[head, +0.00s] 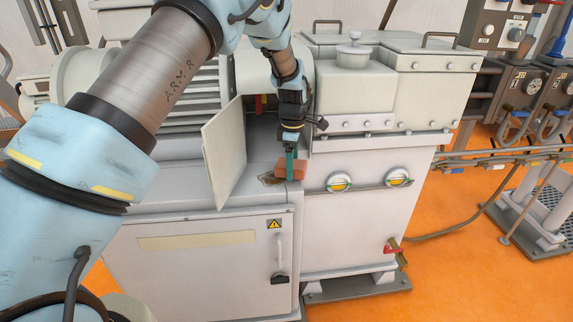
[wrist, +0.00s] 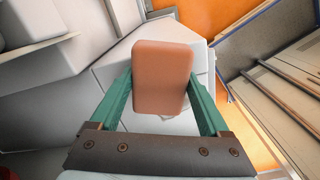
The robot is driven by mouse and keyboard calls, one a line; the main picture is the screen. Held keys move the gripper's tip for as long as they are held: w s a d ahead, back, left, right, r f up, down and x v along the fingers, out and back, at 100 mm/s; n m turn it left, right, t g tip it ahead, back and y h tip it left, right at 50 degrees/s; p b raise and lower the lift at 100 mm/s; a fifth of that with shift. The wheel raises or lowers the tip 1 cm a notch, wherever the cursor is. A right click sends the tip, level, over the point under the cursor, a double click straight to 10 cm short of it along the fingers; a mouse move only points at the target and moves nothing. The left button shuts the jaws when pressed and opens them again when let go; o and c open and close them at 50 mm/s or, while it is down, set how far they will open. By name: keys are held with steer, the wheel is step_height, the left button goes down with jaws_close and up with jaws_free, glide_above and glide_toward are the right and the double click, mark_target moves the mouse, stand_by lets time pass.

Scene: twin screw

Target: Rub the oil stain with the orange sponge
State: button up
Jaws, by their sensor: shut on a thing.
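The orange sponge (head: 291,169) is a block with rounded edges, held over the grey machine top in the head view. My gripper (head: 290,158) points down and is shut on it. In the wrist view the sponge (wrist: 162,78) sits between the two green fingers of my gripper (wrist: 164,85). The oil stain (head: 268,180) is a dark brownish patch on the machine top, just left of and partly under the sponge in the head view. I cannot tell whether the sponge touches it. The stain cannot be made out in the wrist view.
An open grey door panel (head: 224,153) stands upright just left of the sponge. A tall machine housing (head: 366,150) with knobs rises close on the right. The machine top's front edge lies close below, above a cabinet (head: 200,265) with a warning sign. The floor is orange.

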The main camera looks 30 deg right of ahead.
steer(key=shift+w+a, duration=0.1)
steer(key=shift+a, duration=0.05)
steer(key=shift+w+a+f, duration=0.15)
steer(key=shift+w+a, duration=0.55)
steer(key=shift+a, duration=0.9)
steer(key=shift+w+a+f, duration=0.1)
steer(key=shift+w+a, duration=0.65)
steer(key=shift+a, duration=0.8)
steer(key=shift+w+a+f, duration=0.15)
steer(key=shift+w+a, duration=0.55)
steer(key=shift+a, duration=0.9)
steer(key=shift+r, duration=0.1)
steer(key=shift+r+p, duration=1.8)
steer(key=shift+r, duration=1.15)
step_height(320, 180, up, 3)
steer(key=shift+p, duration=0.6)
